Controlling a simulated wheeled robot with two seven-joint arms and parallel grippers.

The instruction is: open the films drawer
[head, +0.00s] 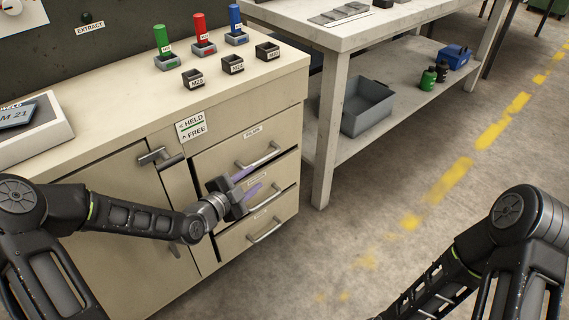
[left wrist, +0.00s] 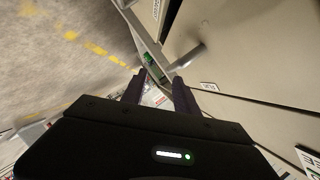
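The pale cabinet (head: 110,215) has a column of drawers on its right side. The top labelled drawer (head: 222,152) has a small tag (head: 253,131), which seems to read FILMS, and a bar handle (head: 258,158). Dark gaps show around the drawer edges; I cannot tell whether any drawer is slightly out. My left gripper (head: 250,180) is in front of the drawers, just below that handle, with its two fingers apart and nothing between them. In the left wrist view the fingers (left wrist: 160,92) are also apart, with a handle (left wrist: 187,58) just beyond them. My right gripper is out of view.
A lever latch (head: 160,158) sits left of the drawers, below a HELD/FREE sign (head: 190,125). Two lower handles (head: 266,232) project from the front. Coloured cylinders in holders and small labelled cups (head: 232,65) stand on top. A workbench (head: 325,150) stands right; floor ahead is open.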

